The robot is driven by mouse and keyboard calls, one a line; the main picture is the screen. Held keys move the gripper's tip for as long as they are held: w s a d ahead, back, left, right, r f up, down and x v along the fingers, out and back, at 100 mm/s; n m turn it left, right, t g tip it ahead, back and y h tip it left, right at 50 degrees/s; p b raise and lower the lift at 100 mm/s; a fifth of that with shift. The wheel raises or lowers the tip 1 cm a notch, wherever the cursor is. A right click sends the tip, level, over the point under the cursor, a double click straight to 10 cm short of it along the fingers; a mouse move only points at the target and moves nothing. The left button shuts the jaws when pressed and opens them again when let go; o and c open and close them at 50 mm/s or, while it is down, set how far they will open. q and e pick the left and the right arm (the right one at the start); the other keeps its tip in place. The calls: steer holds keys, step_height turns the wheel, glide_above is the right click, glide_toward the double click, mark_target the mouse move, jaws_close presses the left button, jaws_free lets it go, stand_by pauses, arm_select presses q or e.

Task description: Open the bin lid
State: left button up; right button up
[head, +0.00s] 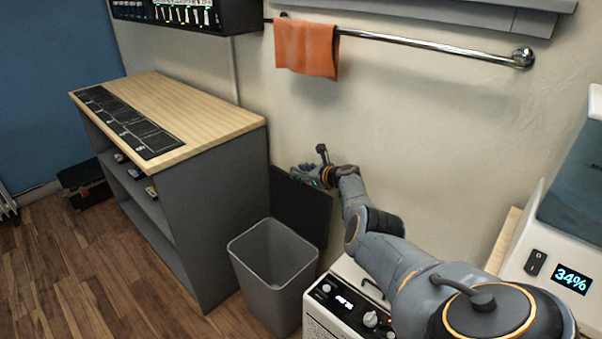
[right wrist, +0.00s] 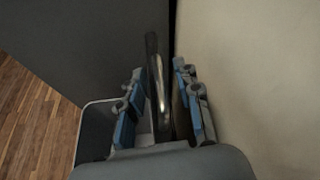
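The grey bin (head: 262,285) stands on the floor beside the wooden-topped cabinet, and its inside is visible from above. Its dark lid (head: 300,212) stands upright at the back of the bin, near the wall. My right gripper (head: 312,178) is at the lid's upper edge. In the right wrist view its two blue-padded fingers (right wrist: 160,110) are spread apart, with the lid (right wrist: 154,70) seen edge-on between them. I see gaps beside the lid, so the gripper does not look closed on it. My left gripper is not in view.
The cabinet (head: 190,110) is left of the bin. A white appliance with knobs (head: 345,305) is close on the right, below my right arm. An orange towel (head: 306,48) hangs from a wall rail (head: 430,45). Wooden floor (head: 100,270) is open at the lower left.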

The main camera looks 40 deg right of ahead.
steer(key=shift+s+d+r, duration=0.1)
steer(key=shift+s, duration=0.5)
steer(key=shift+a+v, duration=0.25)
steer(key=shift+v, duration=0.75)
steer(key=v, duration=0.9)
steer(key=shift+w+r, duration=0.1)
steer(key=shift+w, duration=0.1)
